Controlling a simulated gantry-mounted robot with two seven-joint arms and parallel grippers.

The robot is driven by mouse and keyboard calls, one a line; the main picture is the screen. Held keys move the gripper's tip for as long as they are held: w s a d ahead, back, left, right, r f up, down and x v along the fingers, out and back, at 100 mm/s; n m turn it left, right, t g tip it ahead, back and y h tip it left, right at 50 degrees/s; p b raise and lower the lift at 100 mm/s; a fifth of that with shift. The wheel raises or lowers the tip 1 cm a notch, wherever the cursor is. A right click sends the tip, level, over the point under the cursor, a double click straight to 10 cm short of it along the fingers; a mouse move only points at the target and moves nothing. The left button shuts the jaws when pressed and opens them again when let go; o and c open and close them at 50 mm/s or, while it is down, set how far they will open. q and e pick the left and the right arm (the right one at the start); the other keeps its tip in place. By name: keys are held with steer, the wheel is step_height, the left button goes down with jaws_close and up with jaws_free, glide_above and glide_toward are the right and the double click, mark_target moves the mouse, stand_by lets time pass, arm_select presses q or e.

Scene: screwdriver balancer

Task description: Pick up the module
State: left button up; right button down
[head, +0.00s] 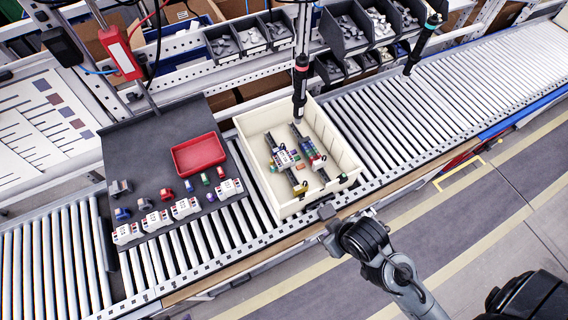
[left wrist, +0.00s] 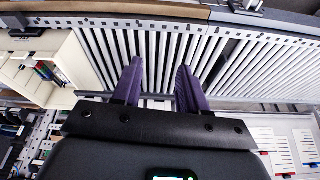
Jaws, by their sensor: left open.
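Several small modules stand on the dark mat (head: 185,125). White modules (head: 186,208) line its front edge, with blue, grey, red and green parts behind. Which one is the task's module cannot be told. The cream bin (head: 348,165) holds two rail assemblies carrying coloured modules; the bin also shows at the left of the left wrist view (left wrist: 75,65). My left gripper (left wrist: 160,80) is open, its purple fingers apart with only rollers visible between them. It is not seen in the head view. An arm enters the head view from the lower right, its end (head: 328,212) near the bin's front corner; its fingers are unclear.
A red tray (head: 198,155) sits on the mat. Two hanging screwdrivers (head: 300,85) (head: 422,45) come down over the bin and conveyor. Shelves with small dark bins (head: 345,25) stand behind. The roller conveyor (head: 450,90) is clear to the right.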

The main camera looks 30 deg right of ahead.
arm_select(q)
steer(key=shift+o, duration=0.3)
steer(key=shift+d, duration=0.1)
steer(key=o, duration=1)
